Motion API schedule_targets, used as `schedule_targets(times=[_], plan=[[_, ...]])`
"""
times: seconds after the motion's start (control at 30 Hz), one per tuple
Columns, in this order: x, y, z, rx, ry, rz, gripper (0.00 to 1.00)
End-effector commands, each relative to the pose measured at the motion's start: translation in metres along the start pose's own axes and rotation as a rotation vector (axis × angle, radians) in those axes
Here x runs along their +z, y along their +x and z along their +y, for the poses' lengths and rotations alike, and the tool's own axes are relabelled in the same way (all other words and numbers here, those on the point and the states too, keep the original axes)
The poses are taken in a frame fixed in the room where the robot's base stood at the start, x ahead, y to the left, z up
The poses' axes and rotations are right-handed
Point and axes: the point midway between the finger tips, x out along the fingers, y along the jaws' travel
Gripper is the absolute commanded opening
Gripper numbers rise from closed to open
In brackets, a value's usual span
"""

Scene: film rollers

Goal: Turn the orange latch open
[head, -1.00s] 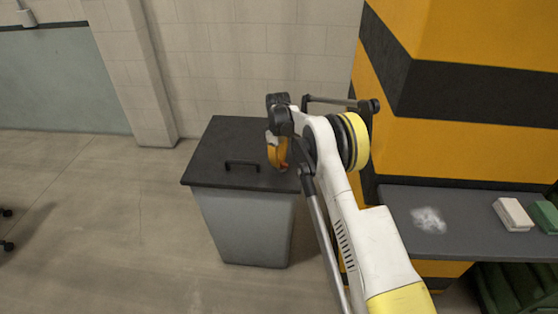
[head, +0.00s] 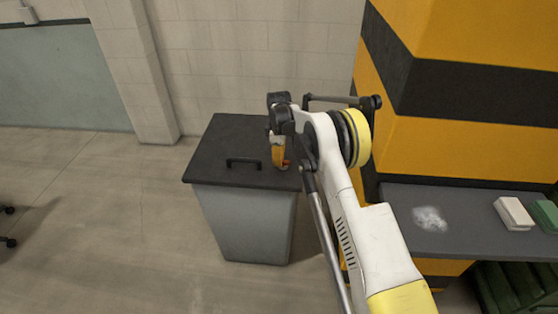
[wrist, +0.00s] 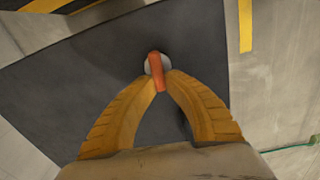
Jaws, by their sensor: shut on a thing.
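The orange latch (wrist: 155,66) sits on a round pale base on the dark lid (wrist: 60,90) of a grey bin. In the wrist view it stands slightly tilted, its lower end between my fingertips. My gripper (wrist: 163,82) has its yellow fingers closed on the latch from both sides. In the head view my gripper (head: 281,160) reaches down to the right part of the lid, and only a small bit of orange-red shows beside it. The fingers and wrist hide most of the latch there.
The bin (head: 243,222) has a black handle (head: 243,163) on its lid, left of my gripper. A yellow and black striped pillar (head: 460,80) stands to the right. A grey bench (head: 465,240) holds a white block (head: 513,213).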

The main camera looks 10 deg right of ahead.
Motion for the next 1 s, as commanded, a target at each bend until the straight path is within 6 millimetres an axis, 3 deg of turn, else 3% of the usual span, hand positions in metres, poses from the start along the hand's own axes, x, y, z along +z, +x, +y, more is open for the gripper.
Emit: schedule_targets(times=[0.1,0.13,0.2,0.57,0.67,1.0], plan=[[0.000,0.001,0.000,-0.001,0.001,-0.001,0.00],[0.000,0.001,0.000,-0.001,0.001,-0.001,0.19],[0.000,0.000,0.000,-0.001,0.001,0.000,0.36],[0.000,-0.005,0.000,0.000,0.001,0.000,0.36],[0.000,-0.019,0.000,0.000,0.001,0.000,0.36],[0.000,-0.092,0.000,-0.001,0.001,0.000,0.36]])
